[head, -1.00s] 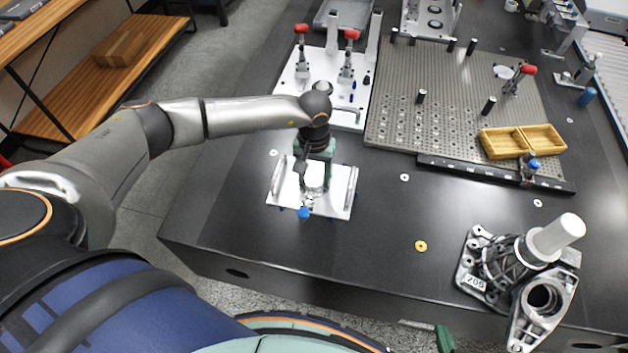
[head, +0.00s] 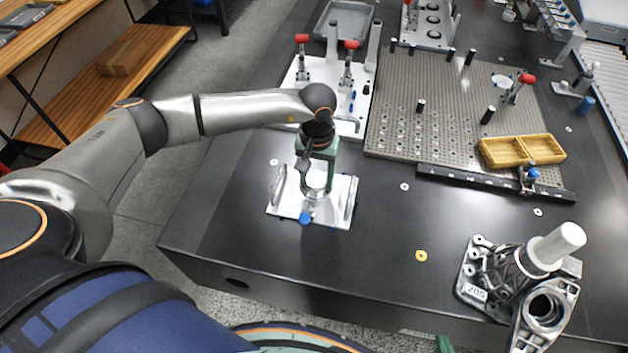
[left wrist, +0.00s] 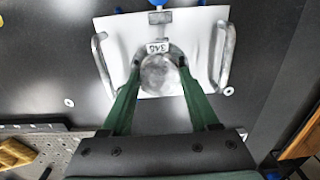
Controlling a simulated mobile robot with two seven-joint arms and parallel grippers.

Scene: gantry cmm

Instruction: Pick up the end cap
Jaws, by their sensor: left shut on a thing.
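The end cap (left wrist: 160,76) is a round silver-grey metal part with a label that seems to read 345. In the left wrist view it sits between the two green fingers of my left gripper (left wrist: 157,68). My left gripper (head: 316,188) is shut on the end cap over a white plate (head: 338,215) with two bar handles. In the head view the fingers and wrist largely hide the cap. Whether it still touches the plate is hard to tell. A green piece at the bottom edge may be part of my right gripper (head: 445,344); its fingertips do not show.
A white fixture with red-handled clamps (head: 349,45) stands behind the plate. A perforated board (head: 450,100) holds a wooden tray (head: 522,150). A metal casting with a white cylinder (head: 556,243) stands at the front right. The dark table between is mostly clear, with small washers.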

